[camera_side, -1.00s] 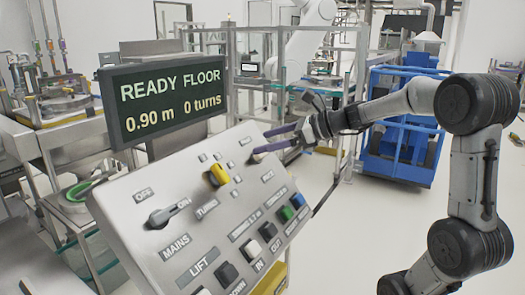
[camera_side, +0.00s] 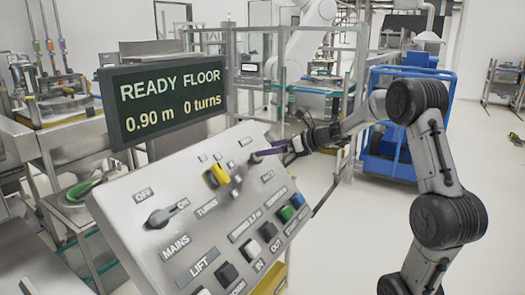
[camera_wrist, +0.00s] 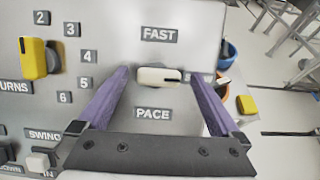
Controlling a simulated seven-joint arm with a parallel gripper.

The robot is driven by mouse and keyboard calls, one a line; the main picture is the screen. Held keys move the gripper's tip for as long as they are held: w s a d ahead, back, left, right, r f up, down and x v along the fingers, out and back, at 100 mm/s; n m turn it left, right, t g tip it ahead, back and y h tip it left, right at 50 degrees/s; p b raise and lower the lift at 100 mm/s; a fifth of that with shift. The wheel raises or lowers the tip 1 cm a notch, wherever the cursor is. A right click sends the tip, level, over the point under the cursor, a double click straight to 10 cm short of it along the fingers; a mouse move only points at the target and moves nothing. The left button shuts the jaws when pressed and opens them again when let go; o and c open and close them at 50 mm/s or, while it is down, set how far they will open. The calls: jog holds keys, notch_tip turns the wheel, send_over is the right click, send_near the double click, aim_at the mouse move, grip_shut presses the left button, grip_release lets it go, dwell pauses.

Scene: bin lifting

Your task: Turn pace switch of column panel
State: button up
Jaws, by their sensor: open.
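The pace switch (camera_wrist: 158,76) is a pale lever lying sideways on the grey column panel (camera_wrist: 200,30), between the labels FAST (camera_wrist: 159,34) above and PACE (camera_wrist: 153,113) below. A label to its right is partly hidden by a finger. My gripper (camera_wrist: 157,77) is open, with one purple finger left of the switch and one right of it. Gaps show between lever and fingers; how near the tips are to the panel face I cannot tell. In the side view, my gripper (camera_side: 268,152) is at the panel's upper right, and I cannot make out the pace switch there.
The yellow turns knob (camera_wrist: 35,58) is left of the fingers, with numbered labels around it. The mains switch (camera_side: 160,217) and several push buttons (camera_side: 268,231) share the panel. A display (camera_side: 165,100) reads READY FLOOR, 0.90 m, 0 turns.

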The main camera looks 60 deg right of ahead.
jog(key=shift+x, duration=1.85)
jog(key=c, duration=1.2)
jog(key=shift+c, duration=0.2)
